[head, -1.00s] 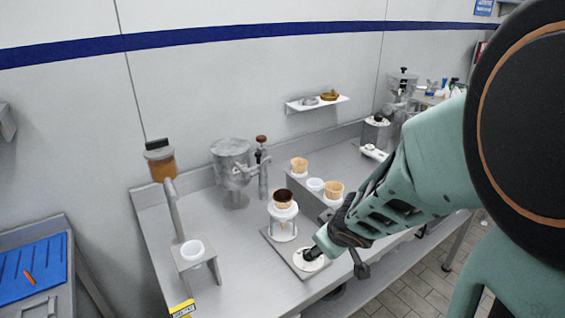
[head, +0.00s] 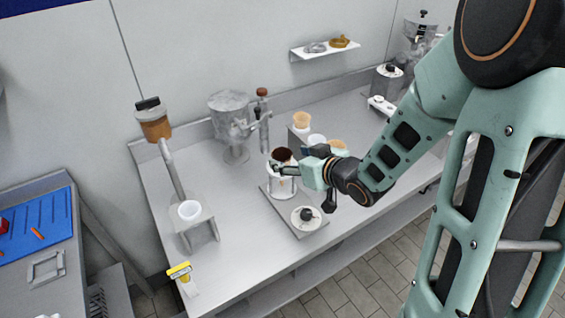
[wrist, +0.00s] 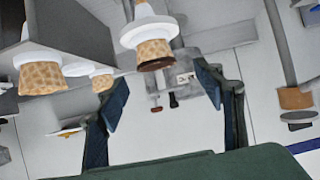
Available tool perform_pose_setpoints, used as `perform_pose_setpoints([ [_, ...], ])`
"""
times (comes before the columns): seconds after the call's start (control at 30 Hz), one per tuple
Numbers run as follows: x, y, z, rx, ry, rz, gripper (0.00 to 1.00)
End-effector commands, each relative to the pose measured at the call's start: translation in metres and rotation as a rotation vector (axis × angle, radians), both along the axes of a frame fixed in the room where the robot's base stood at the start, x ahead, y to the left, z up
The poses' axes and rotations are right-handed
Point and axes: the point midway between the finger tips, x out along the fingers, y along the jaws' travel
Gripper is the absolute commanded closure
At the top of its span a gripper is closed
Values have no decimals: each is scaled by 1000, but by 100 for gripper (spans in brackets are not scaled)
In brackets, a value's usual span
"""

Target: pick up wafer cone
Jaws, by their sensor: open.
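A wafer cone (head: 282,155) with a dark brown top sits in a white ring holder on the counter. It shows upside down in the wrist view (wrist: 154,52), near the middle top. My gripper (head: 286,169) is open beside this cone, at about its height and partly covering the holder. In the wrist view my two fingers (wrist: 162,88) are spread, with the cone beyond and between them, seemingly not touched. Two more pale cones, a far one (head: 301,119) and a nearer one (head: 337,146), stand to the right; my arm partly hides the nearer one.
A white cup (head: 317,140) stands between the pale cones. A round white lid with a black knob (head: 306,216) lies on the plate in front. A metal urn (head: 229,115) stands behind, and a stand with a white cup (head: 189,210) at left.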

Motion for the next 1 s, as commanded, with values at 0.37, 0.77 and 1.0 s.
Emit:
perform_pose_setpoints([
  [0.37,19,12,-14,-1,2,2,38],
  [0.77,49,28,-36,-2,0,1,38],
  [1.0,51,29,-37,-2,0,0,38],
])
